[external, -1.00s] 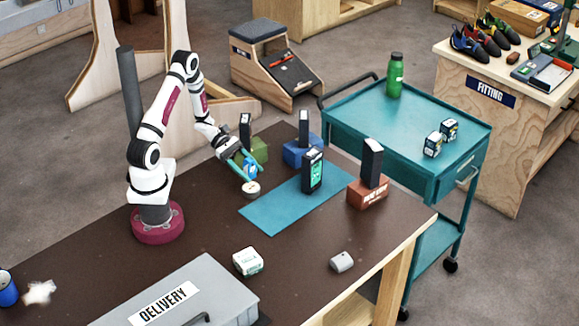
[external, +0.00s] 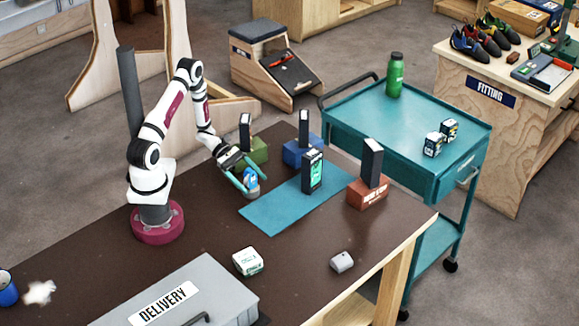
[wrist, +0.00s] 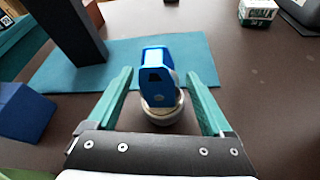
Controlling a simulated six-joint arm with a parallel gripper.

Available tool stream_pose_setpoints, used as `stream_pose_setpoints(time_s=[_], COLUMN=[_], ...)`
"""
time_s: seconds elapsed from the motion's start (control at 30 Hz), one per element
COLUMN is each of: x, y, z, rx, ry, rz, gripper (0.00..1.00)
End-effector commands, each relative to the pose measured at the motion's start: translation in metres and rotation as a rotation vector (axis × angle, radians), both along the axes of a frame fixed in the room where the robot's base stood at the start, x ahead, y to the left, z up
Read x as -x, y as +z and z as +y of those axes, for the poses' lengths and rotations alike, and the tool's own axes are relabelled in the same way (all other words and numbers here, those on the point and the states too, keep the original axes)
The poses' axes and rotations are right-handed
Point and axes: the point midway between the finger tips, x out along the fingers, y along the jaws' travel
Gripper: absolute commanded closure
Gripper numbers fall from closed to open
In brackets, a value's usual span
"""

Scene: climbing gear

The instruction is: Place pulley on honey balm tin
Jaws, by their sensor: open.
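The blue pulley (wrist: 155,70) sits on top of the round honey balm tin (wrist: 163,110) in the wrist view, roughly upright. In the wrist view a gap shows between the pulley and each finger of my gripper (wrist: 158,76). The pulley's underside and its exact contact with the tin are hidden.
Blocks holding upright dark slabs stand behind and right: green, blue (external: 297,152) and brick-red (external: 367,193). A chalk box (external: 248,261) and grey case (external: 185,297) are nearer the front.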

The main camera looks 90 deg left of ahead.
Motion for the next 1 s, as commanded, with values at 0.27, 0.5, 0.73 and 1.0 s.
stream_pose_setpoints(time_s=[0.27, 0.5, 0.73, 1.0], x=[0.038, 0.077, 0.085, 0.073], y=[0.023, 0.044, 0.049, 0.132], z=[0.034, 0.066, 0.071, -0.067], rx=[-0.004, -0.003, -0.003, -0.489], ry=[0.006, 0.002, -0.008, -0.94], rz=[-0.003, -0.002, 0.001, -0.053], gripper=[0.16, 0.16, 0.16, 0.16])
